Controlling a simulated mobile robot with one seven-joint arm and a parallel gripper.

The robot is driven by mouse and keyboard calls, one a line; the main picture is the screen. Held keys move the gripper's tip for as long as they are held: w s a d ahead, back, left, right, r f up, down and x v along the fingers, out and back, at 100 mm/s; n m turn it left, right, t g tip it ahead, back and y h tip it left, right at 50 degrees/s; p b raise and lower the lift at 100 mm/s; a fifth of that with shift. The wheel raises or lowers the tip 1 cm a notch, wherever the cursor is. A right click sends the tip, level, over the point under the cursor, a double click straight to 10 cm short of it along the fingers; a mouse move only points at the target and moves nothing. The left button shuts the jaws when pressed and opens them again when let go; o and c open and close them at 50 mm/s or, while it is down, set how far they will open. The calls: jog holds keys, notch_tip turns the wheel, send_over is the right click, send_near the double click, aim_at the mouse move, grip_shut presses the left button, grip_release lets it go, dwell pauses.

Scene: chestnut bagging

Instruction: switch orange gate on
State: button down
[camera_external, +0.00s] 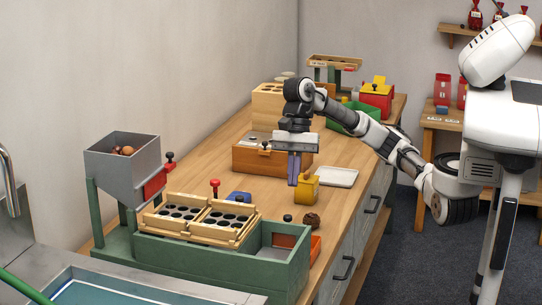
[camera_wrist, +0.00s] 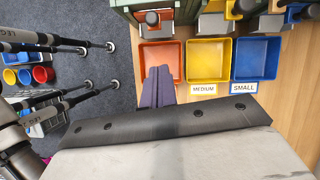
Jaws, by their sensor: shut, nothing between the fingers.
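My gripper (camera_external: 293,183) points down above the wooden bench, behind the green sorter (camera_external: 220,262), with its purple fingers together and empty. In the wrist view the fingertips (camera_wrist: 158,70) appear over the near part of the orange bin (camera_wrist: 161,55). Just beyond that bin, at the sorter's edge, is the orange gate (camera_wrist: 168,28) with a dark grey handle (camera_wrist: 153,17). My fingers are apart from the handle. In the external view an orange panel (camera_external: 284,240) shows at the sorter's right end, with a black knob (camera_external: 287,218) above it.
The yellow MEDIUM bin (camera_wrist: 208,58) and blue SMALL bin (camera_wrist: 255,58) stand right of the orange bin, with similar handles beyond them. A white tray (camera_external: 336,177) lies behind.

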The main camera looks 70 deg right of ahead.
jog(key=shift+d+f, duration=0.1)
jog(key=shift+d, duration=0.45)
jog(key=s+a+f+p, duration=0.1)
jog(key=a+f, duration=0.5)
jog(key=a, duration=0.1)
jog(key=shift+f+p, duration=0.25)
jog(key=shift+p, duration=0.15)
